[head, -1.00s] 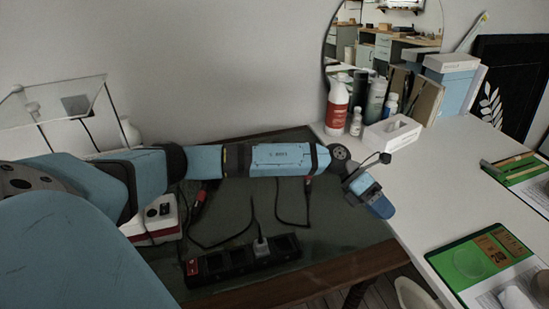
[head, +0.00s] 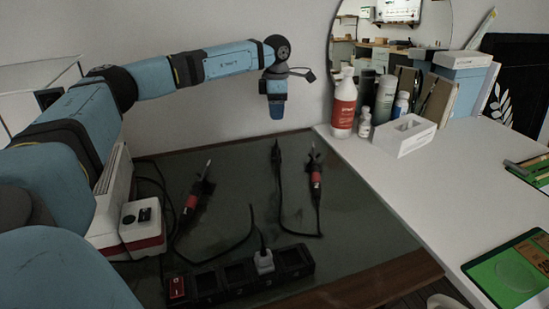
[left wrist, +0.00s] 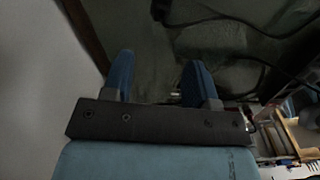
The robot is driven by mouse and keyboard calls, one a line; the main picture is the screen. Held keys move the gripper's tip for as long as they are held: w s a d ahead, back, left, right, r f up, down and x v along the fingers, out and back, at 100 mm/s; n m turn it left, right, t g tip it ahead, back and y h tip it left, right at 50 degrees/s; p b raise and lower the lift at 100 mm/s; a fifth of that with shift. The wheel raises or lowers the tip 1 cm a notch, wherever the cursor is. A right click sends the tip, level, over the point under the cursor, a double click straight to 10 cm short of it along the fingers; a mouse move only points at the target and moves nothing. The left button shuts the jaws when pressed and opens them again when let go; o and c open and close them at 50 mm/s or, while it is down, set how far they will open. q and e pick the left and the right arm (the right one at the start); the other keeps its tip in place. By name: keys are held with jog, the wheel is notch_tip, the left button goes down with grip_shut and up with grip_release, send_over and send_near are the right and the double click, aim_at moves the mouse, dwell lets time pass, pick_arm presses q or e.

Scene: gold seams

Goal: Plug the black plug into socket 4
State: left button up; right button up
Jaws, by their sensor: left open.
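A black power strip (head: 222,279) lies at the front of the dark mat, with a red switch (head: 176,287) at its left end. A pale plug (head: 264,262) sits in its third socket from the left; the rightmost socket (head: 291,257) looks empty. Socket numbers are unreadable. A slim black piece (head: 277,152), possibly the black plug, lies near the mat's back on a black cable. My left gripper (head: 277,110) points down above the mat's back edge, over that piece. In the left wrist view its blue fingers (left wrist: 158,82) are apart with nothing between them. My right gripper is out of view.
Two red-and-black tools (head: 195,192) (head: 315,175) with cables lie on the mat (head: 225,170). A white-and-red box (head: 143,226) stands at left. Bottles (head: 343,105) and a white holder (head: 403,135) stand on the white table at right. The mat's right side is clear.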

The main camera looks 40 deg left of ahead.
pick_arm(q)
jog(key=shift+d, duration=0.1)
jog(key=b, duration=0.2)
send_over(276, 148)
notch_tip(276, 148, down, 8)
jog(key=shift+r, duration=0.25)
jog(key=shift+f, duration=0.4)
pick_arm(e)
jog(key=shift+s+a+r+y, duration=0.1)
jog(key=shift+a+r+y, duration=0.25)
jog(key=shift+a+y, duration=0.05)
pick_arm(q)
jog(key=shift+f+b, duration=1.15)
jog(key=shift+f, duration=1.6)
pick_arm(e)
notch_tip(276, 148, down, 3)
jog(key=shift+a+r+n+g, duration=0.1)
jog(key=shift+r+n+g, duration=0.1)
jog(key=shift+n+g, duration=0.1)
pick_arm(q)
jog(key=c, duration=1)
